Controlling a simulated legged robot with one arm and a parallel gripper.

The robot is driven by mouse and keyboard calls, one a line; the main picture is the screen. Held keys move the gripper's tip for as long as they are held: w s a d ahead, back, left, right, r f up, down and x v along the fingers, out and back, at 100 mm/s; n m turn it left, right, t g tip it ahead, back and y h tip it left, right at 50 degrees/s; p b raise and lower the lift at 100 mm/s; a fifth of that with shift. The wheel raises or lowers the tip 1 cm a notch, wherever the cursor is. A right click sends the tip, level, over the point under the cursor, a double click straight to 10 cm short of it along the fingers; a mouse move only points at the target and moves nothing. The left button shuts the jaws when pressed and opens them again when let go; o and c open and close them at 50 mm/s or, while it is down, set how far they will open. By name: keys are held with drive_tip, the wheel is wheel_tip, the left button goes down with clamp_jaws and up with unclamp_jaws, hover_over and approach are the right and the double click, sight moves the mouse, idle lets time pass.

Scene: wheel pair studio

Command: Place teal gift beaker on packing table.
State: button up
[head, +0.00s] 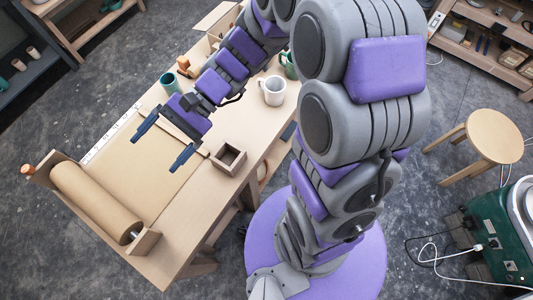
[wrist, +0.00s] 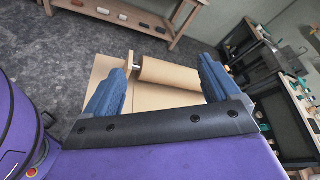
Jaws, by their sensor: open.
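The packing table (head: 170,235) is a pale wooden table under my arm in the head view. A teal beaker (head: 169,82) stands upright on it, behind my gripper and near the table's far left edge. My gripper (head: 152,157) is open and empty above the brown paper sheet on the table, apart from the beaker. The beaker does not show in the wrist view. A dark green vessel (head: 290,66) is partly hidden behind my arm.
A brown paper roll (head: 97,201) on a wooden holder lies at the table's near left end. A small open wooden box (head: 229,158) and a white mug (head: 272,90) stand right of my gripper. A round stool (head: 494,135) and green machine (head: 503,238) are at right.

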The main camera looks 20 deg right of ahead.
drive_tip(key=s+d+n+t+h, duration=0.1)
drive_tip(key=s+d+n+h, duration=0.2)
drive_tip(key=s+d+h, duration=0.3)
drive_tip(key=s+d+n+t+h, duration=0.2)
drive_tip(key=s+d+h, duration=0.5)
drive_tip(key=d, duration=1)
drive_tip(key=shift+s+d+n+t, duration=0.2)
drive_tip(key=shift+s+n+t, duration=0.1)
drive_tip(key=shift+n, duration=0.3)
